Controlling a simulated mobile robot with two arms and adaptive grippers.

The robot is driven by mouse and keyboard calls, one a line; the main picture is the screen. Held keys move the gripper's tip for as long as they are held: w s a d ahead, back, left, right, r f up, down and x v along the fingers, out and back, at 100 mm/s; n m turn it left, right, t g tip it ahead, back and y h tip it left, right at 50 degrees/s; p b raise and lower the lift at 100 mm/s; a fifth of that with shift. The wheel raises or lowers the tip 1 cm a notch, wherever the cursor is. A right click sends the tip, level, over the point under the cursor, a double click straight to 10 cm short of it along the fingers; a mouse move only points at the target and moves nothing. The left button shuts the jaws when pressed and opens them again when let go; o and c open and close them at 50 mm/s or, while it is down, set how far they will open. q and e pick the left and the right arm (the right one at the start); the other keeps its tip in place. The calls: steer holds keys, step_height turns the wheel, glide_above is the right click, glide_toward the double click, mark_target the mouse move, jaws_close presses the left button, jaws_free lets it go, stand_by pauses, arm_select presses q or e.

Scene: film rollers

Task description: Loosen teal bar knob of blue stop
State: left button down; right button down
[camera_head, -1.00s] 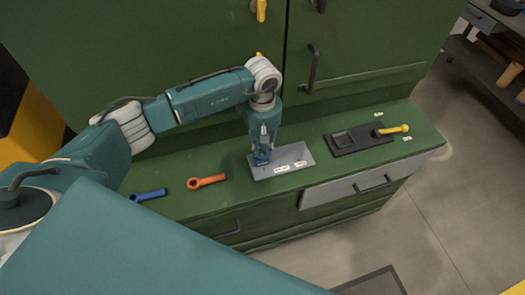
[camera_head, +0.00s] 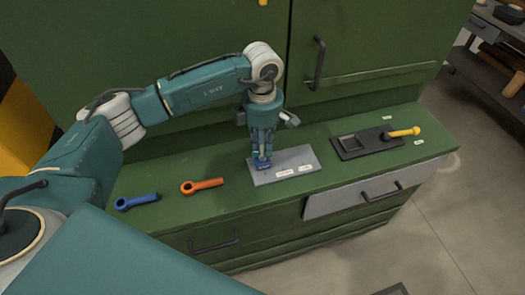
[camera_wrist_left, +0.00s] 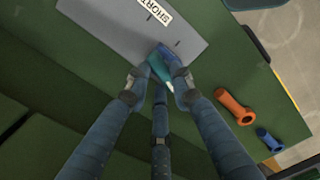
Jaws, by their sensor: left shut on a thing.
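The blue stop (camera_head: 262,163) sits at the left end of a grey plate (camera_head: 290,168) on the green cabinet top. In the left wrist view the blue stop (camera_wrist_left: 173,62) carries the teal bar knob (camera_wrist_left: 160,68), partly hidden by the fingers. My left gripper (camera_head: 262,154) points down over the stop, and in the wrist view its fingers (camera_wrist_left: 158,84) are closed around the teal knob. My right gripper is in neither view.
An orange ring-ended handle (camera_head: 203,186) and a blue one (camera_head: 137,202) lie left of the plate. A dark tray (camera_head: 365,143) with a yellow-handled lever (camera_head: 403,132) stands at the right. White labels (camera_head: 285,173) lie on the plate.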

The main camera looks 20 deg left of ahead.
arm_select(q)
steer(key=shift+n+b, duration=0.9)
steer(key=shift+n, duration=1.1)
steer(key=shift+r, duration=0.1)
steer(key=c, duration=1.5)
jaws_free()
step_height(320, 180, up, 12)
steer(key=shift+s, duration=0.1)
